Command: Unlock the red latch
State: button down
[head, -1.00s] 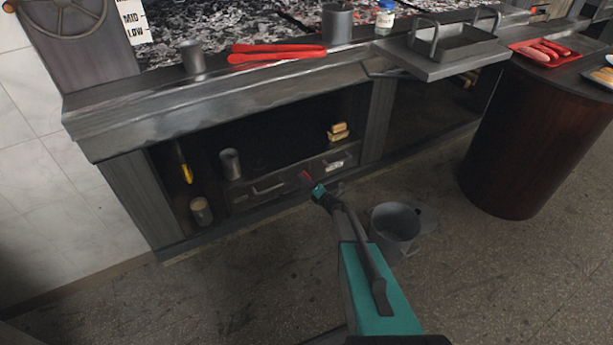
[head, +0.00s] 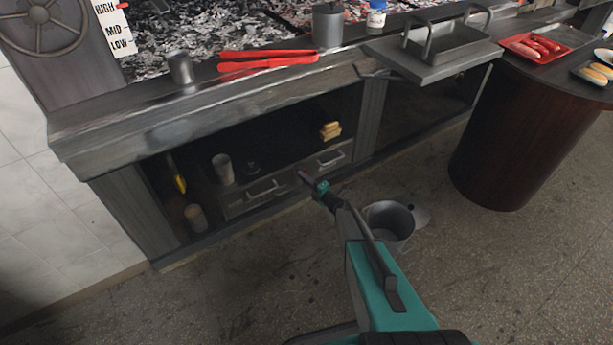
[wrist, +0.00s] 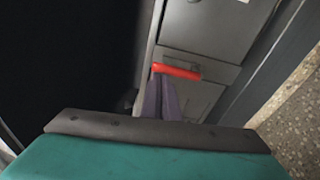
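The red latch (wrist: 177,71) is a short red bar on the grey drawer front, in the wrist view. It lies nearly level across that picture, tilted slightly down to the right. My gripper (wrist: 162,84) has its purple-grey fingers close together, with the tips right at the latch's left part. I cannot tell whether they touch it. In the head view my gripper (head: 302,175) is in front of the drawer unit (head: 272,190) under the grill counter, between two drawer handles. The latch is not clear there.
A grey bucket (head: 390,222) stands on the floor just right of my arm. Cups (head: 223,168) and buns (head: 330,130) sit on the shelf above the drawers. Red tongs (head: 265,61) lie on the counter (head: 200,108). A round dark table (head: 510,150) stands at the right.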

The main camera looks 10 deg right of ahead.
jog(key=shift+w+d+r, duration=0.2)
jog(key=shift+w+d, duration=0.15)
jog(key=shift+a, duration=0.15)
jog(key=a, duration=0.4)
jog(key=shift+s+f+b, duration=0.1)
jog(key=shift+s+b, duration=0.25)
jog(key=shift+s, duration=0.05)
jog(key=v, duration=1)
jog(key=shift+a+p, duration=0.25)
jog(key=shift+p, duration=0.05)
jog(key=shift+f, duration=0.15)
